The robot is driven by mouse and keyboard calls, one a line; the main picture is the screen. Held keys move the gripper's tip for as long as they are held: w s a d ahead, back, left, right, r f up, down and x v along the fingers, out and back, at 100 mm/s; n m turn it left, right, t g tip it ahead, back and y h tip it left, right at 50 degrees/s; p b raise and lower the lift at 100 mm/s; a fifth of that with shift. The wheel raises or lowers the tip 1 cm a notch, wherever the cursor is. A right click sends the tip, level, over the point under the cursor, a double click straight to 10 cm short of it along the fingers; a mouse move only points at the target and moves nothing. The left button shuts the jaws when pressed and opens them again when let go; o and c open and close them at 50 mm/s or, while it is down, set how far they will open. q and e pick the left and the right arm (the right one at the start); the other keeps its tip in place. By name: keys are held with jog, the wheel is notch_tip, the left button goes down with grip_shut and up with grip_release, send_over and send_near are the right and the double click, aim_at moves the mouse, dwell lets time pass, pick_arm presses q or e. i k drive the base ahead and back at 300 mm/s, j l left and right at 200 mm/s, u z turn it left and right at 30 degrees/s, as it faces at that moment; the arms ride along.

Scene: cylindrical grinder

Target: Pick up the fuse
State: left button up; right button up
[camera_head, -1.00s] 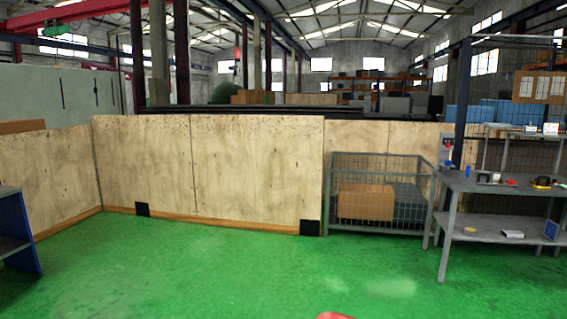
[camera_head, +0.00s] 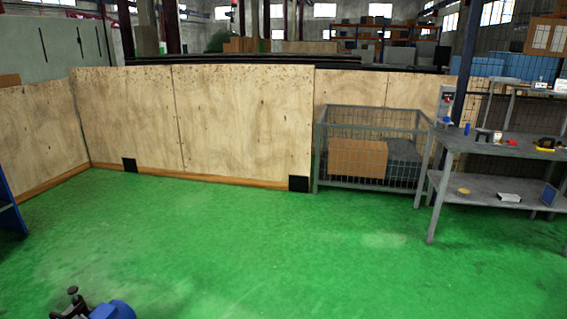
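I cannot pick out the fuse for certain. Several small items lie on the grey workbench (camera_head: 508,150) at the right, too small to name surely. Among them are a small blue upright piece (camera_head: 466,129), a white and dark piece (camera_head: 483,136), a small red and white piece (camera_head: 497,137) and a black and yellow piece (camera_head: 546,143).
A wire cage (camera_head: 368,186) holding a cardboard box (camera_head: 357,158) stands left of the workbench. Plywood panels (camera_head: 240,115) close off the back. A black and blue object (camera_head: 112,310) is cut off at bottom left. The green floor (camera_head: 260,240) between is clear.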

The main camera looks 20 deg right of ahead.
aim_at(497, 136)
jog(key=i+l+z, duration=0.15)
jog(key=l+z, duration=0.25)
jog(key=i+l+z, duration=0.2)
jog(key=l+z, duration=0.25)
jog(key=i+l+z, duration=0.15)
jog(key=z, duration=0.25)
jog(key=i+l+z, duration=0.2)
jog(key=i+z, duration=0.2)
jog(key=i+l+z, duration=0.15)
jog(key=i+z, duration=0.15)
jog(key=i, duration=0.2)
jog(key=i+z, duration=0.25)
jog(key=i, duration=0.3)
jog(key=i+u, duration=0.15)
jog(key=i, duration=0.35)
jog(key=i+l+u, duration=0.1)
jog(key=i, duration=0.35)
jog(key=i+l+u, duration=0.15)
jog(key=i, duration=0.35)
jog(key=i+l+u, duration=0.1)
jog(key=i+l, duration=0.15)
jog(key=i, duration=0.2)
jog(key=i+l+u, duration=0.15)
jog(key=i, duration=0.3)
jog(key=i+l, duration=0.05)
jog(key=l, duration=0.05)
